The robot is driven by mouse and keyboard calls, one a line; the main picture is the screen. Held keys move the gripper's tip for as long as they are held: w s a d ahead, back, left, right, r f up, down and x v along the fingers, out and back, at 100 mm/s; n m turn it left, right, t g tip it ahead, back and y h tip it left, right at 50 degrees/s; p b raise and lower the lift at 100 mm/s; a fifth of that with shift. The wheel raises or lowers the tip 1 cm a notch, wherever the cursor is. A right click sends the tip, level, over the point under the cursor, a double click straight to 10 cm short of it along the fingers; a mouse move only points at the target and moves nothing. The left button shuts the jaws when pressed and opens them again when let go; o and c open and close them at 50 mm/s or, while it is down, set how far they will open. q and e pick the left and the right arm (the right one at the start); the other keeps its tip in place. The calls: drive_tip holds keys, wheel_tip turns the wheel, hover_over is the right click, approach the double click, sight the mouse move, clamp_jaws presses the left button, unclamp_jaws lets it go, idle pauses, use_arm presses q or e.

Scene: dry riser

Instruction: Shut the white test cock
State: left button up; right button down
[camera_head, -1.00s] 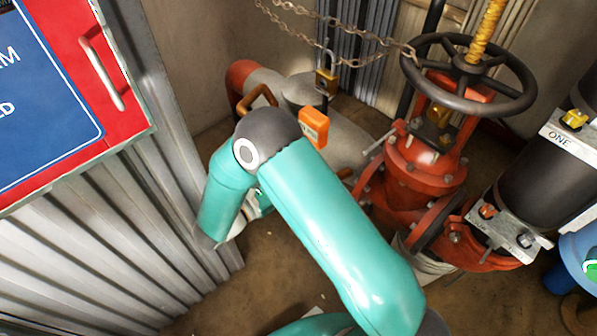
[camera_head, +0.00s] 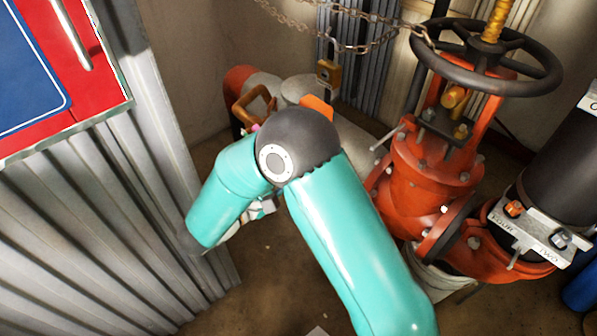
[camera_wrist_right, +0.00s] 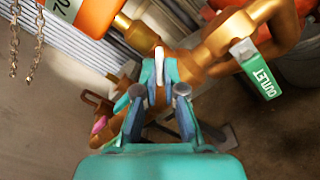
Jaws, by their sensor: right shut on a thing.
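In the right wrist view, the white handle of the test cock (camera_wrist_right: 159,66) stands up between the fingertips of my right gripper (camera_wrist_right: 158,78). The teal fingers are shut on it. The cock joins a brass body (camera_wrist_right: 205,55), partly hidden behind the fingers. A pink-handled part (camera_wrist_right: 100,125) shows left of the fingers. In the head view, my right arm hides the test cock and nearly all of the gripper. My left gripper is in neither current view.
A green OUTLET tag (camera_wrist_right: 257,72) and an orange tag (camera_wrist_right: 88,12) hang close to the gripper. A red valve (camera_head: 425,165) with a black handwheel (camera_head: 485,58) stands right of my arm. A padlock (camera_head: 328,73) and chain hang behind. Corrugated metal (camera_head: 90,215) is at left.

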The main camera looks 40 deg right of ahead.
drive_tip(key=shift+w, duration=0.1)
drive_tip(key=m+b, duration=0.7)
drive_tip(key=m, duration=0.2)
drive_tip(key=shift+f+b, duration=0.1)
drive_tip(key=shift+b, duration=0.25)
drive_tip(key=c, duration=1.3)
unclamp_jaws()
drive_tip(key=shift+d, duration=0.1)
